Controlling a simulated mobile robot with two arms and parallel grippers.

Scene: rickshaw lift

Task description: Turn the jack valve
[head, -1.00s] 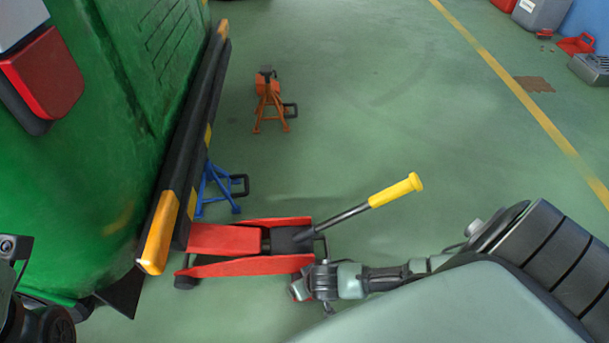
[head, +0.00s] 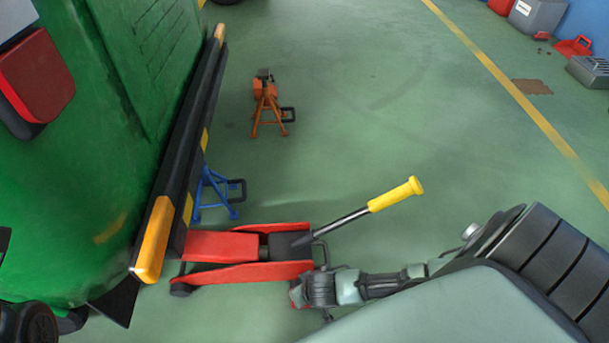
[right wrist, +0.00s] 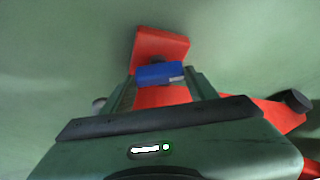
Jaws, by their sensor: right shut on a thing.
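The red floor jack (head: 250,272) lies on the floor with its front end at the green vehicle's rear bumper. Its handle (head: 350,221) with a yellow grip slants up to the right. My right gripper (head: 298,293) is low at the jack's rear end. In the right wrist view, a small blue block (right wrist: 160,73), which looks like the jack valve, sits between the fingers of my right gripper (right wrist: 160,90), which is shut on it. Red jack parts (right wrist: 162,44) show beyond and around it. The finger contact is partly hidden. My left gripper is not visible.
The green vehicle (head: 90,150) with its black and yellow bumper (head: 153,240) fills the left side. A blue jack stand (head: 215,192) and an orange jack stand (head: 267,105) stand beside it. The floor to the right of the jack handle is clear.

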